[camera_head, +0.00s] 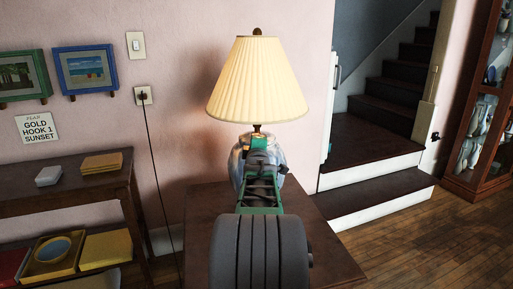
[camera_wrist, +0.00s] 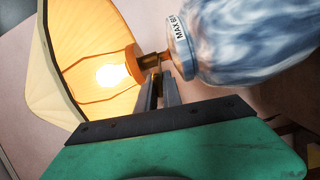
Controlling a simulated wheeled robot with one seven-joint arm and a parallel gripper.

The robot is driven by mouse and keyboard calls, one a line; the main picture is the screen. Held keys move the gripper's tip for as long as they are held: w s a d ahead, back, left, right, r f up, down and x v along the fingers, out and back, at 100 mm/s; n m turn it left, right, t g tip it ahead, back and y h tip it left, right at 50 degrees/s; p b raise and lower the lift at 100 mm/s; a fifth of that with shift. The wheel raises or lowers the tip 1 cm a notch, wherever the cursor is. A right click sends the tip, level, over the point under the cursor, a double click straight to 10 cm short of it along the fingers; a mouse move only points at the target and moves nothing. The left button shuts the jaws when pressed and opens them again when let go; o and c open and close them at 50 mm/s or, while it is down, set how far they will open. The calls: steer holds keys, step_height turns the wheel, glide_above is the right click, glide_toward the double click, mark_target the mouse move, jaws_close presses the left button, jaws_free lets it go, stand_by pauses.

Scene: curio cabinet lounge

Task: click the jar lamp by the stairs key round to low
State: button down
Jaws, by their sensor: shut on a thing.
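The jar lamp stands on a dark wooden table (camera_head: 205,222) beside the stairs (camera_head: 375,160). It has a pleated cream shade (camera_head: 257,85) and a glossy blue-white jar body (camera_head: 237,165). In the wrist view its bulb (camera_wrist: 112,76) glows inside the shade (camera_wrist: 62,45), and the marbled jar (camera_wrist: 245,45) fills the upper right. A brass socket and stem (camera_wrist: 153,60) join the two. My gripper (camera_wrist: 160,80) is shut at this stem, on the small lamp key, which its fingers mostly hide. In the head view my arm covers the key and the jar's middle.
A cord runs down the wall from an outlet (camera_head: 143,95), left of the lamp. A wooden shelf (camera_head: 60,203) with trays and boxes stands at left. A glass cabinet (camera_head: 481,130) stands at far right. The wooden floor (camera_head: 425,235) at right is clear.

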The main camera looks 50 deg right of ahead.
steer(key=shift+f+n+b, duration=0.1)
steer(key=shift+n+b, duration=0.2)
steer(key=shift+n, duration=0.2)
steer(key=c, duration=1.5)
jaws_free()
steer(key=p+v, duration=0.1)
steer(key=v, duration=0.6)
steer(key=shift+s+a, duration=0.3)
